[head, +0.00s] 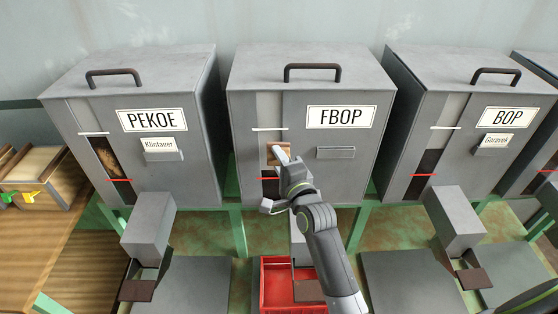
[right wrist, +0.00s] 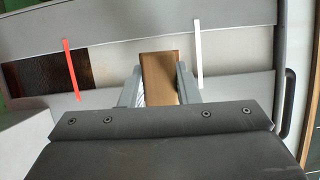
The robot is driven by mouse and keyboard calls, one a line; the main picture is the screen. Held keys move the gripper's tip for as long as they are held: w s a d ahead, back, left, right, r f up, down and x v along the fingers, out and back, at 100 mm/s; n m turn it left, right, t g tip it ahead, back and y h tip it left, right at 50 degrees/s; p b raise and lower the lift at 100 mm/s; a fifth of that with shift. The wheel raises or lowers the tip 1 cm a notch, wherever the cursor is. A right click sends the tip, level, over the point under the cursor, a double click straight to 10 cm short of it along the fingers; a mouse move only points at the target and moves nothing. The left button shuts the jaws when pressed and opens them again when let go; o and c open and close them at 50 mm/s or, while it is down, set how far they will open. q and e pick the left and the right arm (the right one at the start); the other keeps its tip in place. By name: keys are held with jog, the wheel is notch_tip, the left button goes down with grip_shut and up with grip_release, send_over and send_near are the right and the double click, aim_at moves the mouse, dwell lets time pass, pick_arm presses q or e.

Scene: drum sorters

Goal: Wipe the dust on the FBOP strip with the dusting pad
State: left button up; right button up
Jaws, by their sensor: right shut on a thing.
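My right gripper (head: 279,156) is shut on the dusting pad (right wrist: 160,78), a tan-brown block that also shows in the head view (head: 271,153). The pad is at the upright strip on the front of the FBOP drum sorter (head: 345,160), between its white mark (head: 269,129) and red mark (head: 268,179). I cannot tell whether the pad touches the strip. The dark lower window (head: 270,190) of the strip shows below the red mark. No dust is clearly visible; the pad and gripper hide part of the strip. My left gripper is not in view.
The PEKOE sorter (head: 170,175) stands to the left and the BOP sorter (head: 480,170) to the right. FBOP has a protruding label holder (head: 336,153). A red crate (head: 278,276) sits below. A wooden table (head: 50,240) is at the left.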

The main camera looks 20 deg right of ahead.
jog(key=shift+w+d, duration=0.2)
jog(key=shift+w, duration=0.55)
jog(key=shift+a+p, duration=0.1)
jog(key=shift+p, duration=0.2)
